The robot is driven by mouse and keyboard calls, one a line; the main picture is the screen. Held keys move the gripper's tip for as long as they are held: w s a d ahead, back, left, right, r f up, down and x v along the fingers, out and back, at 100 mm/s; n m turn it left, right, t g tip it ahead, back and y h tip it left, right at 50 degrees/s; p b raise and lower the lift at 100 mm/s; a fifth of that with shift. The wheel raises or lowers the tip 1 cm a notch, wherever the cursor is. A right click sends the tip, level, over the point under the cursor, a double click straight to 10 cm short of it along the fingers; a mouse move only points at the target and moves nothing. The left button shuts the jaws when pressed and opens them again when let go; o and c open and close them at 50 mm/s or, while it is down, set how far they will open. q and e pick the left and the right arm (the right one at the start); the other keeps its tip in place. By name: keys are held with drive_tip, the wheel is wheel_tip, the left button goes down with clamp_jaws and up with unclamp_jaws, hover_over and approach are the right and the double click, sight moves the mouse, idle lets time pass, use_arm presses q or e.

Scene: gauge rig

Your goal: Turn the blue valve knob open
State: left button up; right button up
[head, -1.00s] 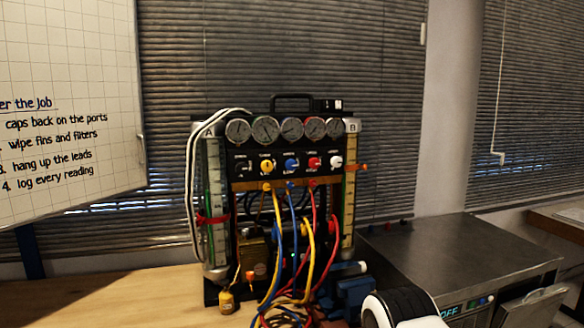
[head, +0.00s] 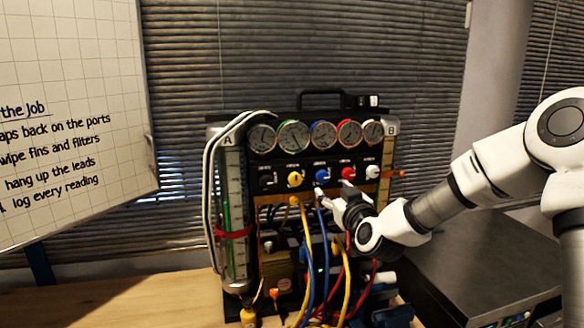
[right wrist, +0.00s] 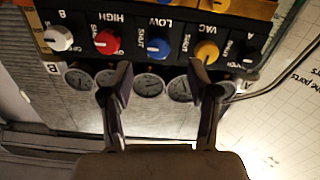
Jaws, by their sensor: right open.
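The blue valve knob (head: 321,173) is the middle knob in the row on the black panel, under the gauges. In the right wrist view, where the panel appears upside down, the blue knob (right wrist: 158,47) lies by the words LOW and SHUT. My right gripper (head: 326,194) is just below and in front of the blue knob in the head view. In the right wrist view its two fingers (right wrist: 161,78) are spread and empty, with the blue knob in line with the gap between them. No contact with the knob shows. My left gripper is not in view.
The red knob (head: 348,173) and yellow knob (head: 295,179) flank the blue one closely. Gauges (head: 323,134) sit above. Blue, yellow and red hoses (head: 309,255) hang below the panel near my gripper. A dark metal box (head: 470,260) stands at the right.

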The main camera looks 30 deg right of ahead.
sight(324, 178)
drive_tip(key=p+x, duration=0.1)
drive_tip(key=x, duration=0.3)
drive_tip(key=p+x, duration=0.1)
drive_tip(key=x, duration=0.2)
drive_tip(key=shift+w+r+p, duration=0.1)
drive_tip(key=shift+r+p, duration=0.2)
drive_tip(key=shift+r, duration=0.05)
drive_tip(key=shift+w+d+f, duration=0.1)
drive_tip(key=shift+w+d, duration=0.05)
drive_tip(key=shift+w, duration=0.1)
drive_tip(key=shift+s, duration=0.25)
drive_tip(key=c, duration=0.4)
clamp_jaws()
